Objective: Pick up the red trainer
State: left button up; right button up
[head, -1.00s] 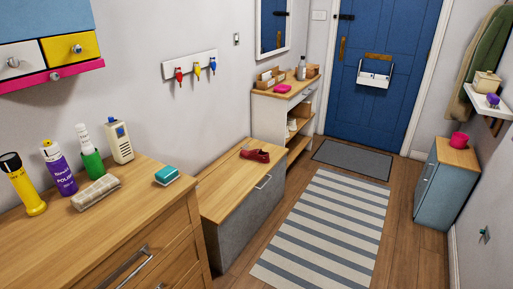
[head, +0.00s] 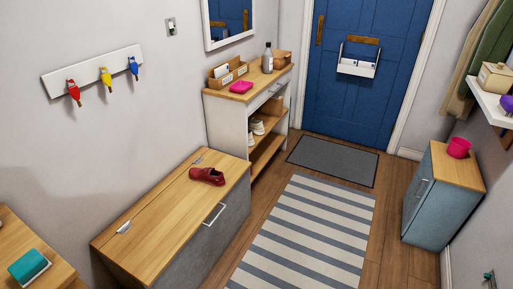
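The red trainer (head: 207,176) lies on the wooden lid of the storage bench (head: 150,215), toward its far end, left of the striped rug. Nothing touches it that I can see. Neither of my grippers shows in the head view.
A shoe cabinet (head: 226,112) with open shelves stands beyond the bench. The striped rug (head: 305,235) and grey doormat (head: 333,160) lie on open floor before the blue door (head: 362,85). A blue-grey cabinet (head: 440,205) stands on the right. A wooden dresser corner (head: 30,240) is at lower left.

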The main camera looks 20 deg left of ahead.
aim_at(209, 175)
jog(key=i+l+u, duration=0.2)
jog(key=i, duration=0.35)
jog(key=i+u, duration=0.2)
jog(key=i, duration=0.35)
jog(key=i+l+u, duration=0.2)
jog(key=i, duration=0.3)
jog(key=l, duration=0.1)
